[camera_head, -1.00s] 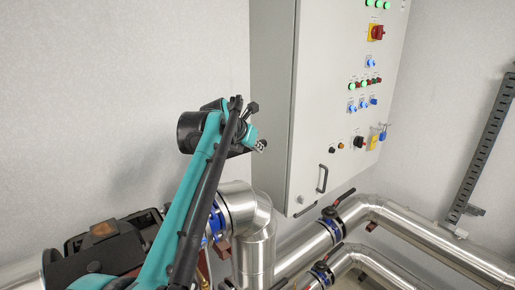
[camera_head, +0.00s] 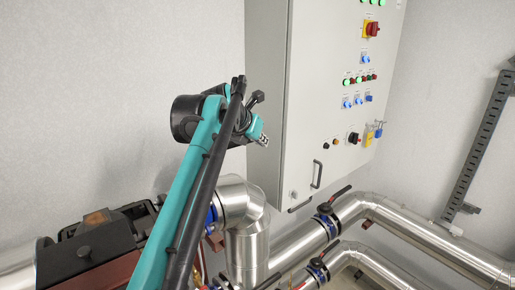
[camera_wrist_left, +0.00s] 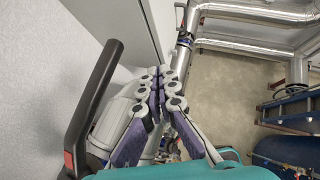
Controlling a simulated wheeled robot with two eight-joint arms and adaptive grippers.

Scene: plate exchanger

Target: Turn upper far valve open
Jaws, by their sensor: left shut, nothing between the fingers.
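Two valves with dark lever handles sit on the silver pipes right of my arm in the head view. The upper valve (camera_head: 327,210) has a blue flange and a lever pointing up and right. The lower valve (camera_head: 318,268) is nearer, on the pipe below. My left gripper (camera_head: 263,140) is shut and empty, in front of the cabinet's left side, above and left of both valves and apart from them. In the left wrist view its fingers (camera_wrist_left: 160,82) meet with nothing between them. My right gripper is not in view.
A grey control cabinet (camera_head: 305,110) with buttons, switches and a door handle stands on the wall behind my gripper. A dark device with an amber top (camera_head: 97,218) is at lower left. A metal rail (camera_head: 482,150) leans right.

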